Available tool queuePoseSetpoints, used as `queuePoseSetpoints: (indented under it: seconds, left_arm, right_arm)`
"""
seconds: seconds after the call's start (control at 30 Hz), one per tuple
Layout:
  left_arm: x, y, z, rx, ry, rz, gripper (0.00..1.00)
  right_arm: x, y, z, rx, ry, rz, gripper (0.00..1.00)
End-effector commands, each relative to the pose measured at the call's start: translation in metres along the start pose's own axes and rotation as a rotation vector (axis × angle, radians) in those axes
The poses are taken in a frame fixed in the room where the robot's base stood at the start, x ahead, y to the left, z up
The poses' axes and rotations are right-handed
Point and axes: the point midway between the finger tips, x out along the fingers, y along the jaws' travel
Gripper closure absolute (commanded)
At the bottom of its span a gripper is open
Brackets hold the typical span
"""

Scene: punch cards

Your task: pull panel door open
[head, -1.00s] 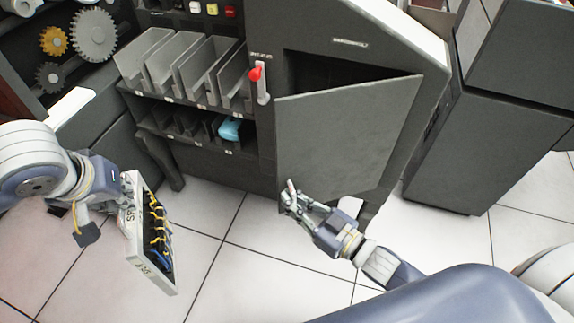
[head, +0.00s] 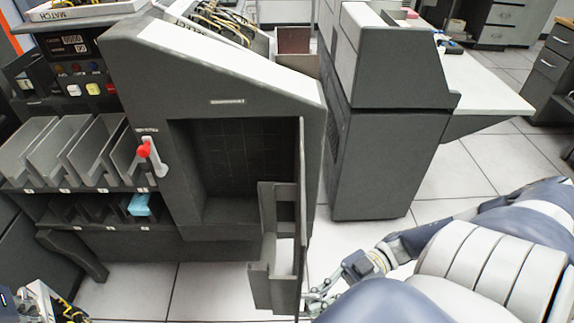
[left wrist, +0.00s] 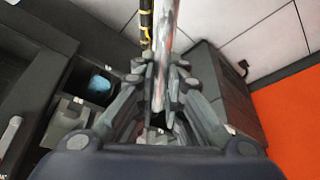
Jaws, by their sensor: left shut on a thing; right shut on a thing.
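The panel door (head: 302,170) of the dark grey machine stands swung out, almost edge-on to the head view. A rack-like holder (head: 268,250) is on its inner side. The cabinet opening (head: 235,160) behind it is uncovered and looks empty. My right gripper (head: 316,299) is shut on the door's outer edge, low down. My left gripper (left wrist: 158,98) is shut on the wired panel, whose light frame (left wrist: 163,45) runs between its fingers. Part of that panel (head: 50,303) shows at the bottom left of the head view, cut off by the picture edge.
Card trays (head: 75,150) and a red-knobbed lever (head: 145,150) are left of the opening. A light-blue object (head: 140,205) lies in a lower slot. Another dark cabinet (head: 380,150) stands to the right. Open tiled floor (head: 215,290) lies in front.

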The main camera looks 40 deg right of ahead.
Motion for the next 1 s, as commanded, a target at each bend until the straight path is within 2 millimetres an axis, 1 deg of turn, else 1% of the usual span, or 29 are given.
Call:
queuePoseSetpoints:
  seconds: [0.03,0.1,0.3,0.53,0.9,0.93,0.97,1.0]
  left_arm:
    - [0.002,0.000,-0.002,-0.001,0.010,0.002,1.00]
    - [0.004,0.000,0.000,-0.001,0.010,0.002,1.00]
    - [0.009,0.000,0.002,-0.001,0.010,0.002,1.00]
    - [0.011,0.000,0.002,-0.001,0.010,0.002,1.00]
    - [0.011,0.001,0.002,-0.001,0.010,0.003,1.00]
    - [0.011,0.001,0.002,-0.001,0.010,0.003,1.00]
    - [0.011,0.001,0.002,-0.001,0.010,0.003,1.00]
    - [0.011,0.001,0.002,-0.001,0.010,0.003,1.00]
  right_arm:
    - [-0.009,0.003,-0.001,-0.007,0.001,-0.021,1.00]
    - [-0.018,-0.001,-0.001,-0.008,0.001,-0.058,1.00]
    - [-0.036,-0.007,-0.002,-0.009,0.003,-0.134,1.00]
    - [-0.045,-0.010,-0.004,-0.010,0.004,-0.169,1.00]
    - [-0.047,-0.011,-0.005,-0.009,0.002,-0.174,1.00]
    - [-0.047,-0.011,-0.005,-0.009,0.002,-0.174,0.87]
    - [-0.047,-0.011,-0.004,-0.009,0.002,-0.174,0.82]
    - [-0.047,-0.011,-0.004,-0.008,0.002,-0.174,0.82]
